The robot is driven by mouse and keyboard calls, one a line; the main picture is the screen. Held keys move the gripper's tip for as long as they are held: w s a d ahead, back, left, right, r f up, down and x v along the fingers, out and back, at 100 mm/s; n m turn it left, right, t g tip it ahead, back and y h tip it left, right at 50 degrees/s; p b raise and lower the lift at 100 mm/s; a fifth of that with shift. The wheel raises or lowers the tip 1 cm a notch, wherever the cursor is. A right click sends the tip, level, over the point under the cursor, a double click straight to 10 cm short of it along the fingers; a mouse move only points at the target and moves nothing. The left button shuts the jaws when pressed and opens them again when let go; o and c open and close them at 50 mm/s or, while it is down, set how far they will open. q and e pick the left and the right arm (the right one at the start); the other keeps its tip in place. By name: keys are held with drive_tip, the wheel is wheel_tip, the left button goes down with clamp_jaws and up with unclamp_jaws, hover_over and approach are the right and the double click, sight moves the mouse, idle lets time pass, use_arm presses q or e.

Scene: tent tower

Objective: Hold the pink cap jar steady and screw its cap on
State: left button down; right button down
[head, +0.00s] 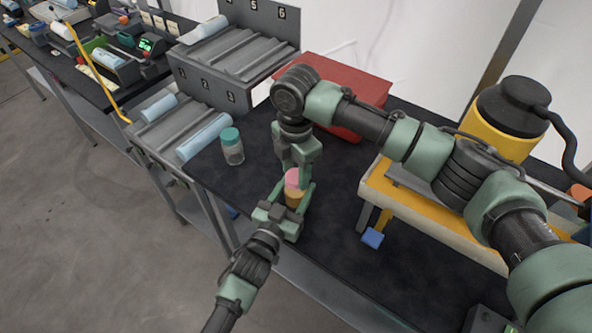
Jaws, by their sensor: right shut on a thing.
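The pink cap jar (293,199), with amber contents, stands on the dark table near its front edge. Its pink cap (292,177) is at the top of the jar. My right gripper (295,169) points down from above and is shut on the pink cap. My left gripper (290,195) reaches in from the front, with its fingers on either side of the jar. Whether those fingers press on the glass cannot be seen. The gripper bodies hide parts of the jar and the seam between cap and jar.
A teal-capped jar (232,147) stands to the left on the table. A grey numbered rack (190,112) holds pale blue cylinders. A red bin (345,88) is behind my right arm. A yellow-framed stand (425,212) and a blue block (372,238) are at right.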

drive_tip(key=m, duration=0.5)
drive_tip(key=shift+s, duration=0.1)
drive_tip(key=m, duration=0.5)
drive_tip(key=shift+a+m, duration=0.1)
drive_tip(key=shift+m, duration=0.3)
drive_tip(key=m, duration=0.5)
drive_tip(key=shift+m, duration=0.3)
drive_tip(key=m, duration=0.4)
drive_tip(key=shift+m, duration=0.4)
drive_tip(key=c, duration=0.7)
unclamp_jaws()
drive_tip(key=shift+o, duration=0.2)
wheel_tip(320, 180, up, 12)
